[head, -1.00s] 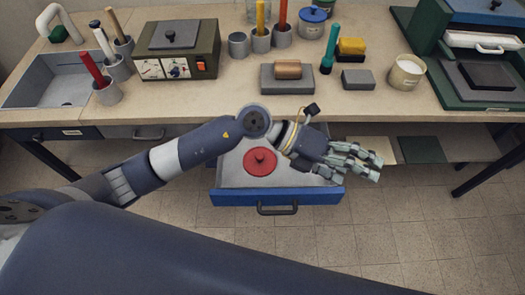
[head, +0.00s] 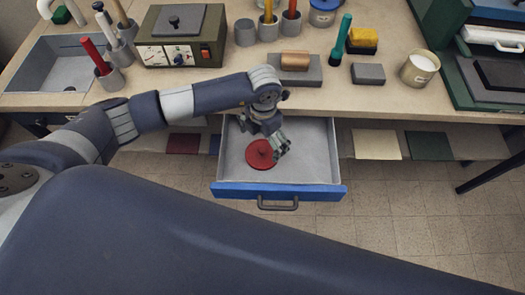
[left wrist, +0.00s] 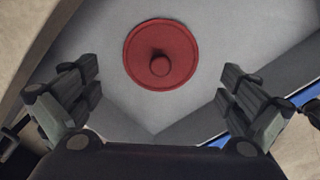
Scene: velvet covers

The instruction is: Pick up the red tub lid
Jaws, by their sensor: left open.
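The red tub lid (head: 259,155) lies flat, knob up, in the open blue-fronted drawer (head: 315,160). In the left wrist view the lid (left wrist: 143,62) shows whole, with its round knob near the middle. My left gripper (head: 280,142) hangs over the drawer beside the lid and hides part of its right side in the head view. In the left wrist view the gripper's fingers (left wrist: 162,92) are spread apart with nothing between them, and the lid lies beyond them. My right gripper is not in view.
The workbench (head: 215,92) runs above the drawer. A grey block with a wooden roller (head: 295,60) stands close behind my left wrist. The drawer's blue front edge (head: 225,191) rises before the lid. The drawer's right half is empty.

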